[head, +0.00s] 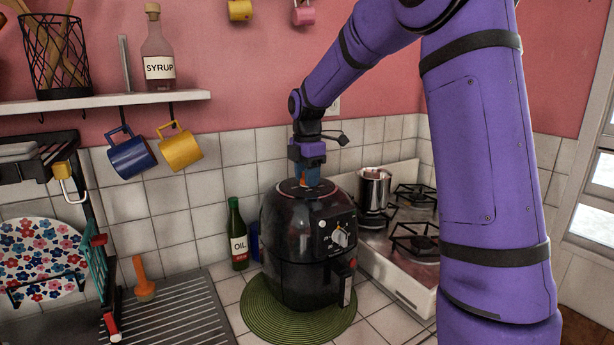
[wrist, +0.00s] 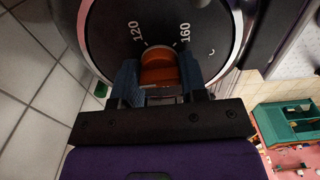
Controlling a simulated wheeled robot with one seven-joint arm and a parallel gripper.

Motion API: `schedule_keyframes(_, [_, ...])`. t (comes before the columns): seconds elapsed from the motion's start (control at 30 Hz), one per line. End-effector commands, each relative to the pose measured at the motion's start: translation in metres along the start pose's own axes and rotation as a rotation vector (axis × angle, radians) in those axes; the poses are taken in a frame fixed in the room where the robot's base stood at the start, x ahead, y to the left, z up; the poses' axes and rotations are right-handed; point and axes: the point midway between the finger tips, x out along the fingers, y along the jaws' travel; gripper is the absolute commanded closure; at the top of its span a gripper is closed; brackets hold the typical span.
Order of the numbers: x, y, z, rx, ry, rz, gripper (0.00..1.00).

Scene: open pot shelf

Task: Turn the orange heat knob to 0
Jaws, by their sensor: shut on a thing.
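The orange heat knob (wrist: 160,72) sits on the dark round dial on top of the black air fryer (head: 290,245). In the wrist view the dial (wrist: 110,40) shows the numbers 120 and 160 on either side of the knob's far end. My gripper (wrist: 160,80) is shut on the knob, with one blue finger on each side of it. In the head view my gripper (head: 306,176) points down at the fryer's top, and only a small bit of orange shows between the fingers. The 0 mark cannot be made out.
The fryer stands on a round green mat (head: 258,318). A green oil bottle (head: 237,240) is at its left, and a steel pot (head: 374,190) on the stove at its right. A shelf (head: 100,103) with hanging mugs is at upper left.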

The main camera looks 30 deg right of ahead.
Motion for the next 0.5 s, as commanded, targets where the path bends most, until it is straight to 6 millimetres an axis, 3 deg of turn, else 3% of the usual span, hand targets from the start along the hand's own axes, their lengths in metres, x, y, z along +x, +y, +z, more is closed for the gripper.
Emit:
schedule_keyframes(0.23, [-0.0004, 0.0003, 0.0001, 0.000, 0.000, 0.001, 0.84])
schedule_keyframes(0.27, [-0.0004, 0.0003, 0.0001, 0.000, 0.000, 0.001, 0.54])
schedule_keyframes(0.33, [-0.0003, 0.0003, 0.0001, 0.000, 0.000, 0.001, 0.38])
schedule_keyframes(0.5, [-0.0001, 0.0001, 0.0001, 0.001, 0.000, 0.001, 0.35])
